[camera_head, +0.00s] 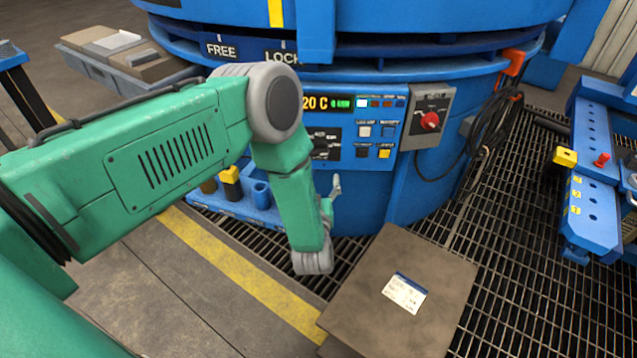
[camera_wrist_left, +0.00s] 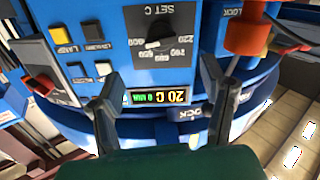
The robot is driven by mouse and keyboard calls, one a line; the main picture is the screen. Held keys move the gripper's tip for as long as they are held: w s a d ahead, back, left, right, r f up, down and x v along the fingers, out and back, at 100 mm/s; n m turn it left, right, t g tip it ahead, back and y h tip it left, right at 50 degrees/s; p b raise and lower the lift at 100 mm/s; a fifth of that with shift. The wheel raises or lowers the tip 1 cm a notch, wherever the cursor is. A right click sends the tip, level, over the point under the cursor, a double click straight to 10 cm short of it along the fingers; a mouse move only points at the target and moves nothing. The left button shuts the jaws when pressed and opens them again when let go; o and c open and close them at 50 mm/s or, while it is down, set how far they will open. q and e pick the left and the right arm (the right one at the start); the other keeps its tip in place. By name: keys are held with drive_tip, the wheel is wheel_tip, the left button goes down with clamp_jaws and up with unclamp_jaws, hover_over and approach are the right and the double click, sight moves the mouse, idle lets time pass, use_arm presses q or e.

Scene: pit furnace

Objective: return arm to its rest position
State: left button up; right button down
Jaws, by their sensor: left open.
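My left arm (camera_head: 175,150), green with grey joints, comes in from the left and bends down in front of the blue furnace (camera_head: 410,195). Most of my left gripper is hidden behind the lower arm link in the head view; a grey finger (camera_head: 335,187) shows at its right side. In the left wrist view, the dark fingers of my left gripper (camera_wrist_left: 172,80) stand apart with nothing between them. Beyond them is the control panel (camera_wrist_left: 110,40), seen upside down, with its lit display (camera_wrist_left: 160,97). My right gripper is not in view.
The grey switch box with a red knob (camera_head: 430,120) is right of the panel (camera_head: 375,155). A blue rack (camera_head: 235,200) is behind my arm. A blue stand (camera_head: 595,190) is at the right. Grating (camera_head: 540,290) lies between.

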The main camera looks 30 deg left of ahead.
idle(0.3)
use_arm(q)
drive_tip(key=s+d+f+m+g+h+p, duration=0.1)
drive_tip(key=s+f+m+g+h+p, duration=0.2)
drive_tip(key=s, duration=0.5)
drive_tip(key=s+d+f+m+g+h+p, duration=0.1)
drive_tip(key=s+m+g+h+p, duration=0.25)
drive_tip(key=s, duration=0.55)
drive_tip(key=s+r+g, duration=0.2)
drive_tip(key=s+g, duration=0.2)
drive_tip(key=s, duration=0.6)
drive_tip(key=s+a+r+g+h+p, duration=0.1)
drive_tip(key=s+g, duration=0.4)
drive_tip(key=s, duration=0.5)
drive_tip(key=shift+s+a+r+m+p, duration=0.25)
drive_tip(key=shift+r+m, duration=0.2)
drive_tip(key=shift+r, duration=0.45)
drive_tip(key=shift+w, duration=0.15)
drive_tip(key=shift+c, duration=0.5)
